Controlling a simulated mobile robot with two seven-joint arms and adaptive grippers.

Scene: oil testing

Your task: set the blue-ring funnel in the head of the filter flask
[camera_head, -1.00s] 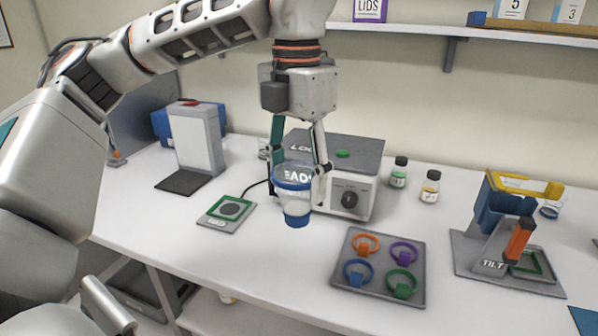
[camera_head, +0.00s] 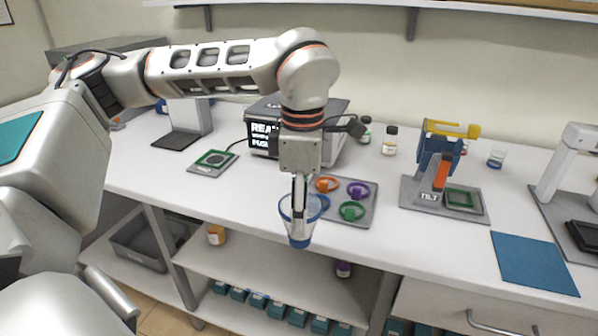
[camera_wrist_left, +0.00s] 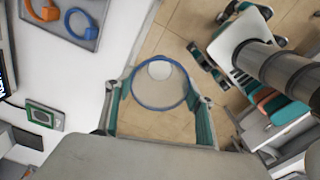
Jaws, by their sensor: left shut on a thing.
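The blue-ring funnel, a clear cup with a blue rim and a blue lower end (camera_head: 299,238), is upright in my left gripper (camera_head: 299,205). It hangs in front of the table's front edge in the head view. In the left wrist view the blue ring (camera_wrist_left: 160,108) sits between the two green-padded fingers, with floor visible beneath it. My left gripper is shut on the funnel. I cannot make out a filter flask in these views.
A grey tray (camera_head: 368,214) of coloured clips lies behind the funnel. Farther right are a tilt stand (camera_head: 433,173), a small beaker (camera_head: 497,158) and a blue mat (camera_head: 533,263). A box with a lit display (camera_head: 265,135) stands behind. Shelves (camera_head: 270,270) lie below the tabletop.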

